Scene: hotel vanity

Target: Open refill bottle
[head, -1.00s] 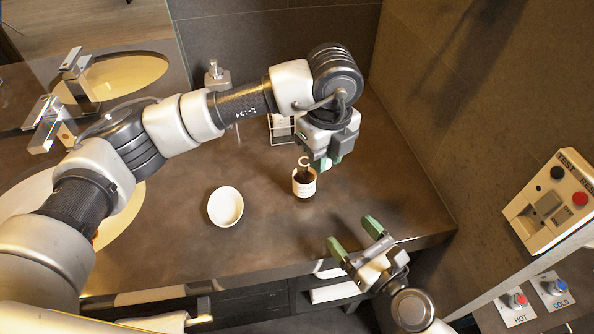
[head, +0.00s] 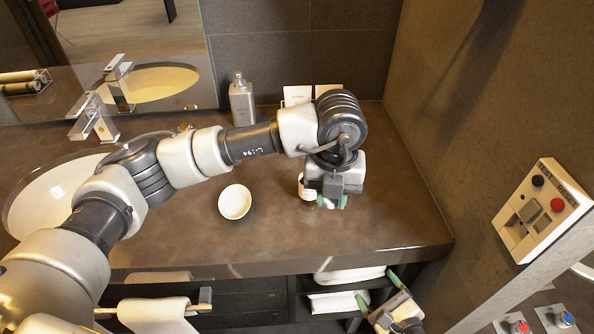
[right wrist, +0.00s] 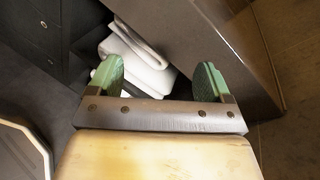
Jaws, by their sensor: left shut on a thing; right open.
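The refill bottle (head: 307,189) is a small brown bottle with a white label, standing on the brown counter. Its right side and top are mostly hidden by my left gripper. My left gripper (head: 331,202) reaches down from above, its green fingers low at the bottle, shut on it. The contact itself is partly hidden. My right gripper (head: 378,289) is open and empty below the counter's front edge, near the shelf. In the right wrist view its two green fingers (right wrist: 160,80) are wide apart with nothing between them.
A white bowl (head: 235,202) stands left of the bottle. A grey pump dispenser (head: 241,98) and white cards (head: 297,95) stand at the back. The sink (head: 55,195) is at the left. Folded towels (head: 348,275) lie on the shelf below. A control panel (head: 541,211) is on the right wall.

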